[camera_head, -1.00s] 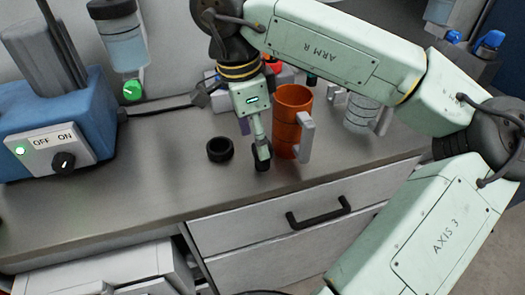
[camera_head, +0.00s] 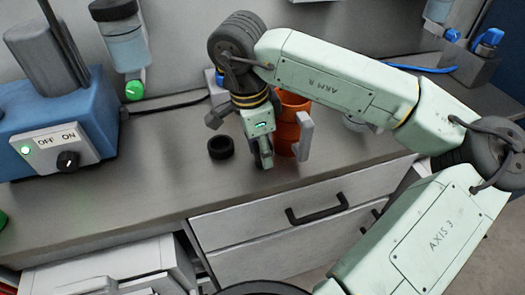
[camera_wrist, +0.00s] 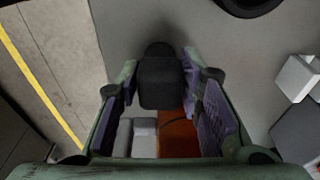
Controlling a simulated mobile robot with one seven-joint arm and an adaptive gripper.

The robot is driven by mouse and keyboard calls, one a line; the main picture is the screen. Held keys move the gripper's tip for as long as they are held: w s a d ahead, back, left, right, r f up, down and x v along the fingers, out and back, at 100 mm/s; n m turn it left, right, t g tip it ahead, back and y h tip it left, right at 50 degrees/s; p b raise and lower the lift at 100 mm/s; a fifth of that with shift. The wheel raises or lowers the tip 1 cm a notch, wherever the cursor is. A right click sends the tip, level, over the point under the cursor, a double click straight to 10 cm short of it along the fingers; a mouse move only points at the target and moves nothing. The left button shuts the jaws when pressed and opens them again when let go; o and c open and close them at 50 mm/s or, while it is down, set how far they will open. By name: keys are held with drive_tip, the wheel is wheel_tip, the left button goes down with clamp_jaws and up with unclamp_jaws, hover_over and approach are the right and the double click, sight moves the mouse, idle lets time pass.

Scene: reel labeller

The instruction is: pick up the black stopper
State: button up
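The black stopper (camera_wrist: 160,85) stands upright on the bench between the purple finger pads of my gripper (camera_wrist: 161,78) in the wrist view. The pads flank it closely on both sides, and I see no clear grip on it. In the head view my gripper (camera_head: 263,160) points down at the bench and mostly hides the stopper. A separate black ring-shaped piece (camera_head: 220,148) lies just left of my gripper. It also shows at the top edge of the wrist view (camera_wrist: 250,5).
An orange mug (camera_head: 287,133) with a pale handle (camera_head: 303,136) stands close right of my gripper. A blue machine (camera_head: 92,115) with an OFF/ON panel (camera_head: 50,152) is at left. The front bench top is clear above the drawers (camera_head: 300,207).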

drive_tip(key=c, duration=0.7)
drive_tip(key=shift+r, duration=0.15)
